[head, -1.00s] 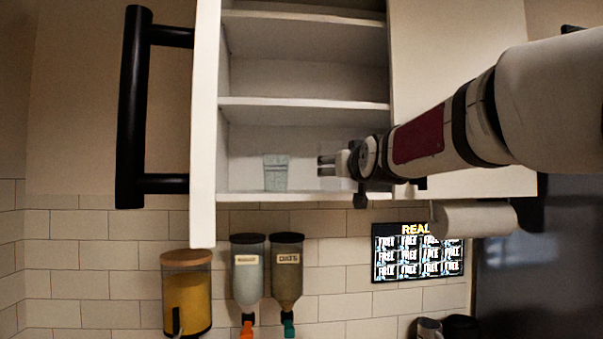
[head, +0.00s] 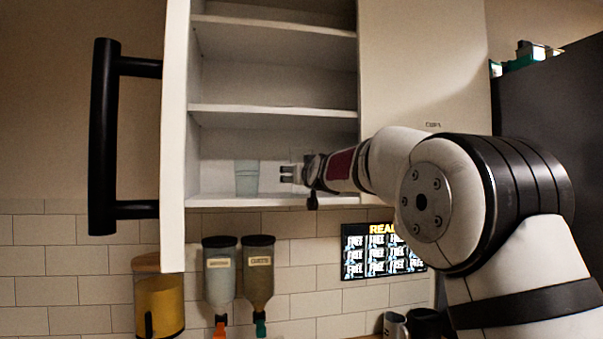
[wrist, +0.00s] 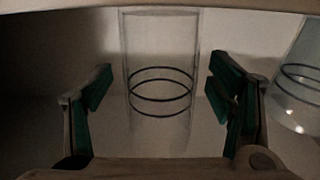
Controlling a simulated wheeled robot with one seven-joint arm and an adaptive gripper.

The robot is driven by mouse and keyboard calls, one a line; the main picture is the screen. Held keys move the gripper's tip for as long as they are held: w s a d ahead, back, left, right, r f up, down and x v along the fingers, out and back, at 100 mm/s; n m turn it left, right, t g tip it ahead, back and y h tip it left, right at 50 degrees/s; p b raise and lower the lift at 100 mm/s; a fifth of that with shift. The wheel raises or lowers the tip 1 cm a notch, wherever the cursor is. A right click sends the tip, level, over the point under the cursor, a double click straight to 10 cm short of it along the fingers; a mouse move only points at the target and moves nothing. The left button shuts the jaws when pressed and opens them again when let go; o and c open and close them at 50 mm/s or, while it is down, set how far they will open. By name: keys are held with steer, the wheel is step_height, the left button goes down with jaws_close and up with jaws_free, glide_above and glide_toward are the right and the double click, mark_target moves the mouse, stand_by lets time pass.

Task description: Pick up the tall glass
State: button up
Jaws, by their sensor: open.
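A clear, straight-sided tall glass (wrist: 160,45) with two dark rings stands in the middle of the wrist view, between the lines of my two fingers. My gripper (wrist: 160,88) is open, one green-padded finger on each side of the glass, with a visible gap to each. In the head view my gripper (head: 287,174) reaches left into the lowest cabinet compartment shown. A faint clear outline (head: 298,153) there may be this glass, mostly hidden by my gripper. A tapered, pale greenish glass (head: 246,178) stands left of my fingertips, apart from them.
A second glass (wrist: 298,85) shows at the wrist view's right edge. The white cabinet (head: 275,113) has a shelf close above my gripper. Its open door (head: 174,140) with a black handle stands at left. Dispensers (head: 257,275) hang below.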

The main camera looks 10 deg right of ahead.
steer(key=shift+w, duration=0.35)
steer(key=c, duration=1.5)
steer(key=shift+o, duration=0.2)
steer(key=shift+r, duration=0.15)
